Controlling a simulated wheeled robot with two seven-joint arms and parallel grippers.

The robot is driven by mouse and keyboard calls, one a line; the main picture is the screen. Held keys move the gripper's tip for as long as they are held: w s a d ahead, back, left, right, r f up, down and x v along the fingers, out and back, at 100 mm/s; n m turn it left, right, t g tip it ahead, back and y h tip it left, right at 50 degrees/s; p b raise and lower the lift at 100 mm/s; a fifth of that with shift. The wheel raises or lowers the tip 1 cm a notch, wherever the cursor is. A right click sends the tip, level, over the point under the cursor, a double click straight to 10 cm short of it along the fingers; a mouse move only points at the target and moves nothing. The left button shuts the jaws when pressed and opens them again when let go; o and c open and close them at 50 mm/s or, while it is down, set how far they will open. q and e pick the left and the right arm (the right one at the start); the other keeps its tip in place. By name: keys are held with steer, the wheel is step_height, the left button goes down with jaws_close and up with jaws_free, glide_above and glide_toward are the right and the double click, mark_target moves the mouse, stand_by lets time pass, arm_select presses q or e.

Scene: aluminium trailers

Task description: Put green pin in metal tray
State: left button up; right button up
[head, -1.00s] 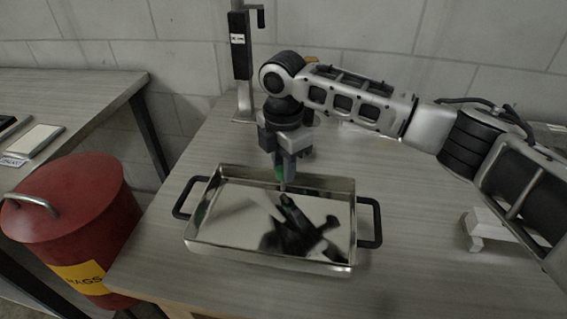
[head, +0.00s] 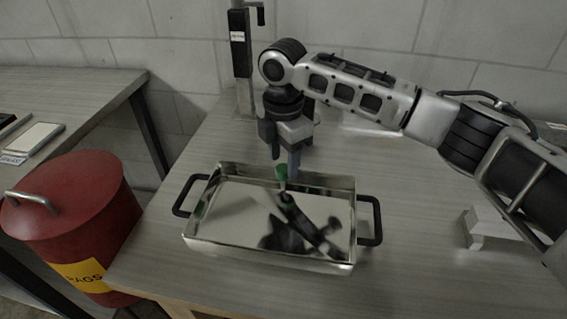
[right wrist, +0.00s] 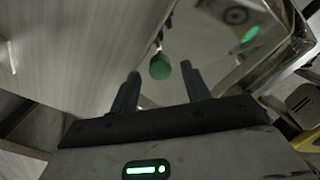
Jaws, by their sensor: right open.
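The green pin (head: 281,173) has a green head with a thin metallic shank below it. It shows at the back wall of the metal tray (head: 348,245), over the tray's inside as seen from the head. My right gripper (head: 284,164) is just above it, pointing down. In the right wrist view the fingers (right wrist: 160,88) are spread apart, and the green pin (right wrist: 160,67) shows beyond their tips, with a gap on both sides. I cannot tell whether the pin touches the tray. A green reflection shows in the tray's shiny metal (right wrist: 250,50). My left gripper is out of view.
The tray has black side handles and stands on a grey wooden table (head: 400,220). A black-and-silver upright stand (head: 240,60) is behind it. A red bin (head: 70,205) stands at the left. A white stand (head: 485,228) sits at the right.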

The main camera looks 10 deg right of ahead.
mark_target(283, 168)
step_height(283, 168, up, 10)
stand_by(0.3)
